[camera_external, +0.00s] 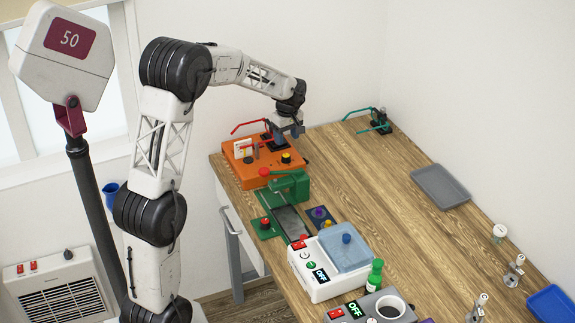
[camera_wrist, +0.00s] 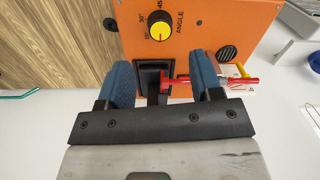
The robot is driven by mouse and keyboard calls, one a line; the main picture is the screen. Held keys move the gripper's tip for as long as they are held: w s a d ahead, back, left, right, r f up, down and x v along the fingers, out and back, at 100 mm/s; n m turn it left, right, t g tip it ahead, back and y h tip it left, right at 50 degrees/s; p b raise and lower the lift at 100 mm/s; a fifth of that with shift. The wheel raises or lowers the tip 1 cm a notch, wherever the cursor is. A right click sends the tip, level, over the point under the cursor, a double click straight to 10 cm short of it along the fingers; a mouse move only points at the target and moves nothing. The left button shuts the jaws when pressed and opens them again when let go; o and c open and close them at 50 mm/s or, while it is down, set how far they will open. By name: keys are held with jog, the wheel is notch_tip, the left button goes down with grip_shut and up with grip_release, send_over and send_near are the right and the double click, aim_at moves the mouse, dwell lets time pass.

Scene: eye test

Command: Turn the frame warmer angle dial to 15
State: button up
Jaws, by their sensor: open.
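The orange frame warmer (camera_external: 270,177) stands at the back left of the table; its orange top also shows in the wrist view (camera_wrist: 215,30). Its angle dial (camera_wrist: 159,26) is a round yellow and black knob, with 15°, 30° and 45 marked around its left and upper side and the word ANGLE to its right. The dial also shows in the external view (camera_external: 286,158). My gripper (camera_wrist: 163,72) is open, its blue fingers apart, short of the dial and not touching it. In the external view my gripper (camera_external: 290,133) hangs over the warmer's back.
A green device (camera_external: 288,183) and a white device reading OFF (camera_external: 320,285) stand in front. A grey tray (camera_external: 440,187) lies right; the table's middle is clear.

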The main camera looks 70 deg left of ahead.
aim_at(286, 155)
jog(key=shift+s+f, duration=0.1)
jog(key=shift+f, duration=3.75)
jog(key=c, duration=0.9)
